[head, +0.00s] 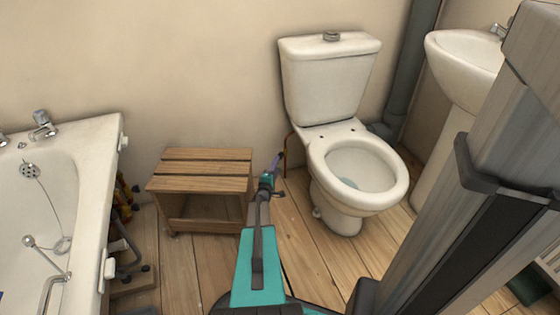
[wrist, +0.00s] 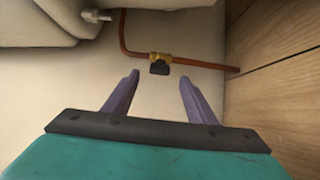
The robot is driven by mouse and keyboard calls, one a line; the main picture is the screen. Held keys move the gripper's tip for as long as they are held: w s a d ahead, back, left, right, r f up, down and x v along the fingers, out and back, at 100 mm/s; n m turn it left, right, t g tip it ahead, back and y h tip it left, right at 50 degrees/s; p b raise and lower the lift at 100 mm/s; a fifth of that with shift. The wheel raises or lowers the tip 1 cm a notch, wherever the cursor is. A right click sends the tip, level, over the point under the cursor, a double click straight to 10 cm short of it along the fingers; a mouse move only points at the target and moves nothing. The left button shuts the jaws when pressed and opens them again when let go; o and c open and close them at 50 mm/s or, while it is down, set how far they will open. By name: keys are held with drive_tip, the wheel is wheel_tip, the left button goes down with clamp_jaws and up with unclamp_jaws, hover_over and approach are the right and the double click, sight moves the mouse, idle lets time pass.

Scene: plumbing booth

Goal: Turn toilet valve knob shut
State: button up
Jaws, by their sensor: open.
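The toilet valve is a brass fitting (wrist: 160,57) on a copper pipe, with a small black knob (wrist: 159,69) facing my gripper in the wrist view. My gripper (wrist: 159,79) is open, with its two purple fingers apart and nothing between them. The knob appears beyond the fingertips, centred in the gap, with no visible contact. In the head view, my gripper (head: 279,160) reaches low toward the wall between the toilet (head: 328,75) and a wooden stool. I cannot make out the valve knob in the head view.
The copper pipe (wrist: 205,65) runs along the wall, close to the toilet's underside. The wooden stool (head: 205,160) stands left of my arm. A bathtub (head: 100,150) is at far left and a washbasin (head: 462,55) at right. Bare floorboards (head: 310,255) lie before the toilet.

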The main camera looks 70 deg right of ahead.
drive_tip(key=d+b, duration=0.2)
drive_tip(key=d, duration=0.4)
drive_tip(key=shift+w+d, duration=0.2)
drive_tip(key=shift+d, duration=0.05)
drive_tip(key=c, duration=0.9)
drive_tip(key=shift+a, duration=0.3)
drive_tip(key=shift+c, duration=0.9)
drive_tip(key=shift+d, duration=0.3)
